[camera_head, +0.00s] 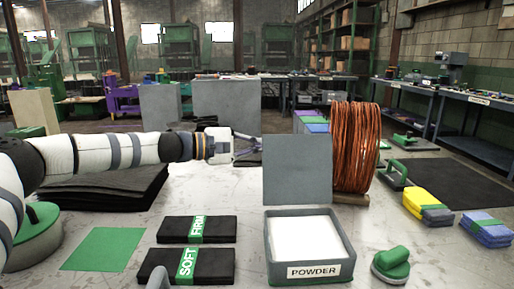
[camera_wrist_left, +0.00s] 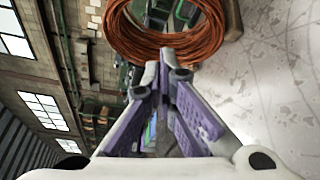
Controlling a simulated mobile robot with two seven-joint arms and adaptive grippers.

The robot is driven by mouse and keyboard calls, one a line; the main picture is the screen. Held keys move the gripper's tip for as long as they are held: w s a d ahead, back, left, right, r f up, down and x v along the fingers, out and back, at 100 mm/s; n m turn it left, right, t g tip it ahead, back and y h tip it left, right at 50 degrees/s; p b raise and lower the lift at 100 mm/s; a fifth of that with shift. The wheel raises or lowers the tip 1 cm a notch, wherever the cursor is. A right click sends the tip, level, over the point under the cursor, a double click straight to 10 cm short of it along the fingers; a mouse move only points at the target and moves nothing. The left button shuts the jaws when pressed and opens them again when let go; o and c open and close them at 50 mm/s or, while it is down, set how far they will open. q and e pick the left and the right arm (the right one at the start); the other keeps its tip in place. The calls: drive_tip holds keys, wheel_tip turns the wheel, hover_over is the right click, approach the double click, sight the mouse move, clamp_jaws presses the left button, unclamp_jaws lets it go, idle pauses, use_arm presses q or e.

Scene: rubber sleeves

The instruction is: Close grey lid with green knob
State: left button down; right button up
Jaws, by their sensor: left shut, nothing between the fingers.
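A grey lid panel (camera_head: 297,170) stands upright at the back edge of the grey POWDER box (camera_head: 310,272), which is open and shows white contents. No green knob shows on the lid face turned to me. My left gripper (camera_head: 253,146) is at the lid's upper left edge, with its tips close to or just behind it; I cannot tell whether they touch. In the left wrist view the fingers (camera_wrist_left: 165,75) with purple pads are together and empty. My right gripper is not in view.
A coil of orange cable (camera_head: 356,147) stands right behind the lid. A green-knobbed grey disc (camera_head: 391,265) sits right of the box. Black packs labelled FIRM (camera_head: 220,229) and SOFT (camera_head: 215,266) lie left of it. A green sheet (camera_head: 97,249) lies further left.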

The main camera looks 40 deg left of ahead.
sight(297, 169)
use_arm(q)
drive_tip(key=d, duration=0.3)
drive_tip(key=d+r+p, duration=0.1)
drive_tip(key=shift+w+d, duration=0.35)
drive_tip(key=shift+w, duration=0.05)
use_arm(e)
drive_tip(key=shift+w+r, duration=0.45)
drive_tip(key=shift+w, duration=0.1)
use_arm(q)
drive_tip(key=shift+f, duration=0.1)
